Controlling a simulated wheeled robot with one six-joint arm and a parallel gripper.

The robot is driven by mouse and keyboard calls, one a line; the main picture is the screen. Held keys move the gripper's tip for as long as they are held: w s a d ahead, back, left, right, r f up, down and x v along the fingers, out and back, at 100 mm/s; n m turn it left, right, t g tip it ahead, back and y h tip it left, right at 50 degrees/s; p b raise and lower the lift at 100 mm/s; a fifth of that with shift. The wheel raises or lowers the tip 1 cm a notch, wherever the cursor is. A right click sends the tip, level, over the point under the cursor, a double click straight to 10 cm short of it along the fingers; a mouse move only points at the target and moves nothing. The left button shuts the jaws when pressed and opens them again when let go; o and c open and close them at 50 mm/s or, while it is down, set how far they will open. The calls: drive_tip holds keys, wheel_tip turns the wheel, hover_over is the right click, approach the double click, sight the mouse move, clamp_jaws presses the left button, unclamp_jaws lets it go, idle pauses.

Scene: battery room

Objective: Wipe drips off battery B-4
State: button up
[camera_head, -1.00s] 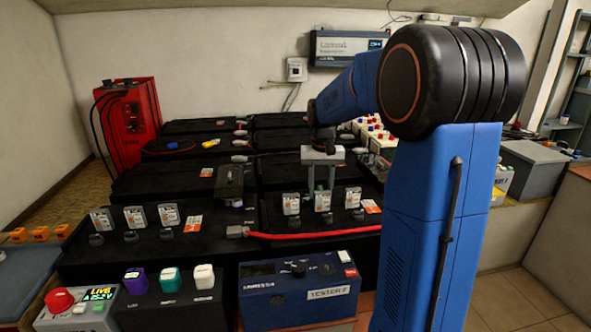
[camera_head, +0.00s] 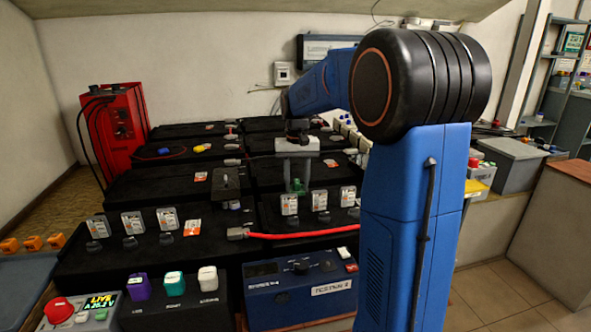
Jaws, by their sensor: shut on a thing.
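Large black batteries (camera_head: 140,184) stand in two columns of several rows across the middle. I cannot read which one is B-4, and no drips can be made out. My gripper (camera_head: 297,186) points down over the right column, behind its row of small clear-cased caps. Its fingers are shut on what looks like a small green thing (camera_head: 298,185), mostly hidden between them. Whether that thing touches the battery top behind it cannot be told.
A red cable (camera_head: 300,235) crosses the front right battery. A blue tester (camera_head: 300,290), purple, teal and white bottles (camera_head: 173,283) and a red-button box (camera_head: 75,312) stand in front. A red cabinet (camera_head: 115,125) stands back left. A dark flat tool (camera_head: 226,184) lies between the columns.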

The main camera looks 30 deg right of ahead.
drive_tip(key=shift+r, duration=2.5)
